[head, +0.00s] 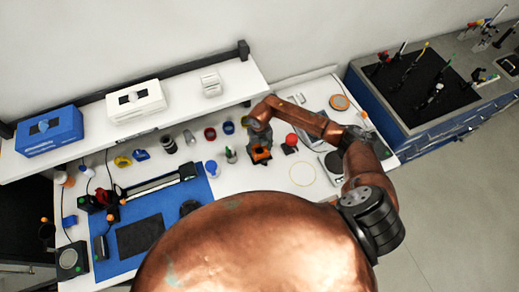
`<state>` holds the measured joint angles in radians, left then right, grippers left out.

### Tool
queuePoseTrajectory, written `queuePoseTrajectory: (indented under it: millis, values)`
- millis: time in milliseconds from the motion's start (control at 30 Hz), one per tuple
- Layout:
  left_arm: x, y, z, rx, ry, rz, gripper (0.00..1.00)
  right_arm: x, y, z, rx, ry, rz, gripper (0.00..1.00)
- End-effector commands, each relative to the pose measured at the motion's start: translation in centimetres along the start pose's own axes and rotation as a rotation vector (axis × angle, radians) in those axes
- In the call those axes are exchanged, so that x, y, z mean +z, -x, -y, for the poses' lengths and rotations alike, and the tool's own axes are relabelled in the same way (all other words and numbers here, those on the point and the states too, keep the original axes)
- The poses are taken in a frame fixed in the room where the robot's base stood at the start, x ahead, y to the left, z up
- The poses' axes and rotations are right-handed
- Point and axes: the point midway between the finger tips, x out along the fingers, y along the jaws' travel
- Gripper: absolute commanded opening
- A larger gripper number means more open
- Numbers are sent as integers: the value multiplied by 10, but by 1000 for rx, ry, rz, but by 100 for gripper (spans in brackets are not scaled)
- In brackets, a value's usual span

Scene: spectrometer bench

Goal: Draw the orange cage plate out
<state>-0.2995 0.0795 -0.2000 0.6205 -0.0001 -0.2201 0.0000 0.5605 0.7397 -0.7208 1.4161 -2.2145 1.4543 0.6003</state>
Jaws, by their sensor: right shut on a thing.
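The orange cage plate (261,154) is in the middle of the bench, just under the fingers of my right gripper (259,143). The right gripper points down and is shut on the plate's upper part. Some dark parts show around and below the plate; at this size I cannot tell whether it still sits in them or is clear of them. My right arm comes in from the right and bends down to the plate. My left gripper is not in view.
A red-topped black piece (291,141) stands close to the right. A blue bottle (211,167) and small jars stand to the left. A white shelf (190,98) with boxes runs behind. A blue mat (150,208) lies at left. Bare white bench lies in front.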

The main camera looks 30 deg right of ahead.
Motion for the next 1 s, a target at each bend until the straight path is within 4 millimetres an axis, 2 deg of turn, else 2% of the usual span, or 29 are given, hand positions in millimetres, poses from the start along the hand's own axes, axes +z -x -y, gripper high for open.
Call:
queuePoseTrajectory:
  millis: [1000]
  values:
    - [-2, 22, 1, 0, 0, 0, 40, 0, 35, 0, 0, 0, 0, 30]
